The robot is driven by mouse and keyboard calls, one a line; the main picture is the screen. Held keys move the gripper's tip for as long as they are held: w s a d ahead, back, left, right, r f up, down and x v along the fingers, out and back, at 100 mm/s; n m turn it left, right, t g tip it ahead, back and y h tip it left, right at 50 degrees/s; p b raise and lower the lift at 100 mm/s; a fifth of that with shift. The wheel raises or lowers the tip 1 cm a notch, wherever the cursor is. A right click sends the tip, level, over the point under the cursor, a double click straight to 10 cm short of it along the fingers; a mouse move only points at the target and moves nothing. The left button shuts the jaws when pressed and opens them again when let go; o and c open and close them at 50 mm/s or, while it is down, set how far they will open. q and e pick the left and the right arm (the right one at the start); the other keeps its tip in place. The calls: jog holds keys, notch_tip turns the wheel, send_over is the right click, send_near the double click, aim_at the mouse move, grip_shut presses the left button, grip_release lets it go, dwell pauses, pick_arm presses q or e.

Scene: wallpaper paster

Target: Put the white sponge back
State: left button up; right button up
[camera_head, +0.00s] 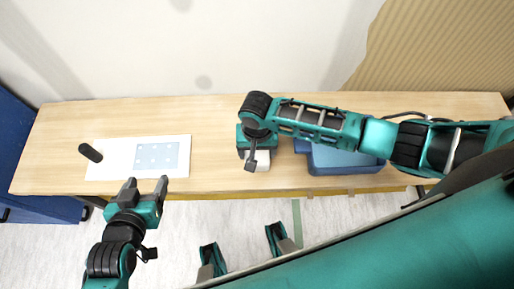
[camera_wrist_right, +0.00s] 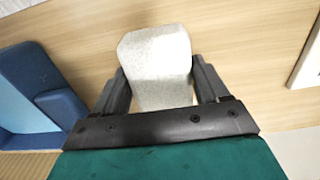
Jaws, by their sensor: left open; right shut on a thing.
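The white sponge (camera_wrist_right: 157,62) shows between the two fingers of my right gripper (camera_wrist_right: 160,92) in the right wrist view. The right gripper is shut on it, over the wooden table. In the head view the sponge (camera_head: 262,161) is partly hidden under the right gripper (camera_head: 256,158), near the table's front edge. My left gripper (camera_head: 147,186) is open and empty, at the front edge of a white sheet. I cannot tell whether the sponge touches the table.
The white sheet (camera_head: 115,158) with a pale blue patterned patch (camera_head: 157,157) lies on the left of the wooden table (camera_head: 215,125). A black-handled tool (camera_head: 91,153) rests at its left end. A blue container (camera_head: 345,162) stands right of the right gripper, partly under my arm. The table between sheet and gripper is clear.

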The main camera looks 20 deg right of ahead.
jog(key=shift+f, duration=0.2)
jog(key=o, duration=1.1)
